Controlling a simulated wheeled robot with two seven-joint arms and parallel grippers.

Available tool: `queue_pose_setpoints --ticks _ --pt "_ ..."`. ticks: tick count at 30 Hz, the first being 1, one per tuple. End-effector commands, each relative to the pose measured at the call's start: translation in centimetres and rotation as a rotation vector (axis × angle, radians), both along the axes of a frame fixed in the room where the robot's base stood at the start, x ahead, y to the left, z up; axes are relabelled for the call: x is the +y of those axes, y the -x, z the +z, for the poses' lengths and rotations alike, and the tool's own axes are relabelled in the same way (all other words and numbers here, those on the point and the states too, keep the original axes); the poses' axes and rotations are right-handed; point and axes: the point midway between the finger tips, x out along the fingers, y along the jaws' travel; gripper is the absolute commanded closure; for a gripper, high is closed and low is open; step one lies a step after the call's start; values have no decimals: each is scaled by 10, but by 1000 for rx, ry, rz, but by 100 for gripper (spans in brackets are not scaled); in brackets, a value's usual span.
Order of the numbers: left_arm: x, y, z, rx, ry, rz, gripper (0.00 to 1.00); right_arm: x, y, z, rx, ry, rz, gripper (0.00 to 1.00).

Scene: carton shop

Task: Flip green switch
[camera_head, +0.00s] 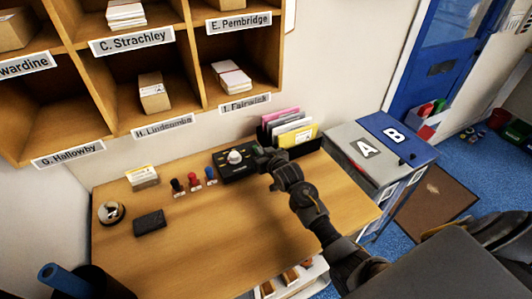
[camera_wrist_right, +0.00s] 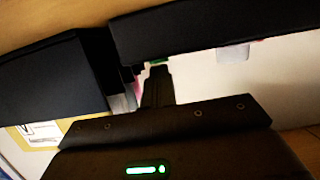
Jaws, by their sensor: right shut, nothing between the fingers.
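A black box with a white round knob (camera_head: 236,157) sits at the back of the wooden desk. I cannot make out a green switch on it in the head view; my gripper covers its right end. My right gripper (camera_head: 264,158) is shut and empty at the right end of the box; I cannot tell whether it touches. In the right wrist view, the narrow shut fingers (camera_wrist_right: 157,84) point toward dark surfaces, with a tiny green patch by the tips that I cannot identify. My left gripper is not in view.
Several stamps (camera_head: 194,181) stand left of the box. A black file holder (camera_head: 302,143) with folders is close behind my right gripper. A dark block (camera_head: 149,222) and a tape roll (camera_head: 110,212) lie on the left. The desk's front middle (camera_head: 220,235) is clear.

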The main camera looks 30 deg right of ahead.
Motion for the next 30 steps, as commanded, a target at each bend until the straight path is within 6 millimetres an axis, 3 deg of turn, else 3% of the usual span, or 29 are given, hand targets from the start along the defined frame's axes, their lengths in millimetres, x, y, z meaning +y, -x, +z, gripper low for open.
queue_pose_setpoints --ticks 5,12,14,24,30 --pt "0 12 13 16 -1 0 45 2 1 11 3 -1 3 100" --pt "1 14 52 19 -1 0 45 2 4 49 -2 1 3 100" --pt "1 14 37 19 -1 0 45 2 16 37 -1 2 3 100" --pt "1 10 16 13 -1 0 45 1 80 44 -3 2 4 100" --pt "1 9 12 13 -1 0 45 1 100 48 -3 2 4 100"
